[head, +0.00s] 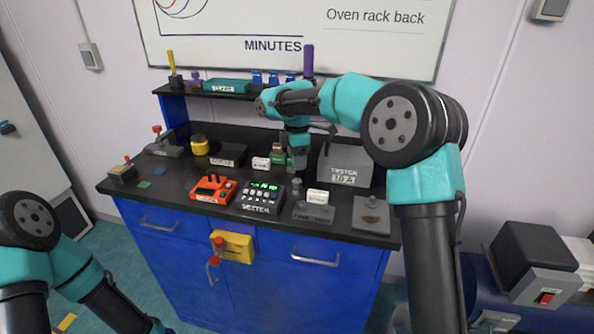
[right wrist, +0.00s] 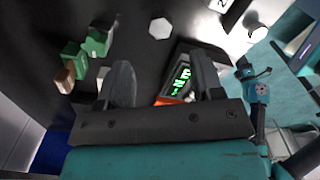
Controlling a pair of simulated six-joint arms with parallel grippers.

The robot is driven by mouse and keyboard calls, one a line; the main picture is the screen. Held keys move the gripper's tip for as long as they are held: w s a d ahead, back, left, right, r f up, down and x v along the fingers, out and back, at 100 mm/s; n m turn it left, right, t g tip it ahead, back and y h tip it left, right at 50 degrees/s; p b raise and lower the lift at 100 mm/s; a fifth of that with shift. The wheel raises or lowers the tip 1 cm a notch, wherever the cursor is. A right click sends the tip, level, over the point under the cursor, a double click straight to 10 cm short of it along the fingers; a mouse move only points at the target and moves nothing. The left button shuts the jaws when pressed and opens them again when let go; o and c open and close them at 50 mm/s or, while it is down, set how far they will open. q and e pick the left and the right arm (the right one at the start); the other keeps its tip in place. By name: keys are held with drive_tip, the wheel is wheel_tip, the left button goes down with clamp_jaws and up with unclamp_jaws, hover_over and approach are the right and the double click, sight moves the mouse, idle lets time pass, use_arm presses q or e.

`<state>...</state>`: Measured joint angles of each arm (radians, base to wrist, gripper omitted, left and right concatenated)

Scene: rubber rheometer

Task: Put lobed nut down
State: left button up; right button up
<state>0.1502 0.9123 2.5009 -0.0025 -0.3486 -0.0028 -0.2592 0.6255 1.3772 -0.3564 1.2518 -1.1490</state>
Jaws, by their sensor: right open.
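A small grey piece (head: 297,184) stands on the black bench top just right of the setter box. In the right wrist view a pale, faceted piece (right wrist: 159,28) lies on the bench beyond my fingers. It may be the lobed nut, but I cannot be sure. My right gripper (head: 298,168) hangs fingers down over the bench behind the setter. In the right wrist view its two fingers (right wrist: 160,88) are apart with nothing held between them. My left arm is low at the left, and its gripper is out of frame.
The setter box (head: 262,197) with green digits and an orange device (head: 213,189) stand at the front. The grey tester box (head: 344,165) is right of my gripper. Green parts (right wrist: 98,40) lie near my fingers. A grey plate with a knob (head: 371,214) sits at the right edge.

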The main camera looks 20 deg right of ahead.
drive_tip(key=shift+r, duration=2.3)
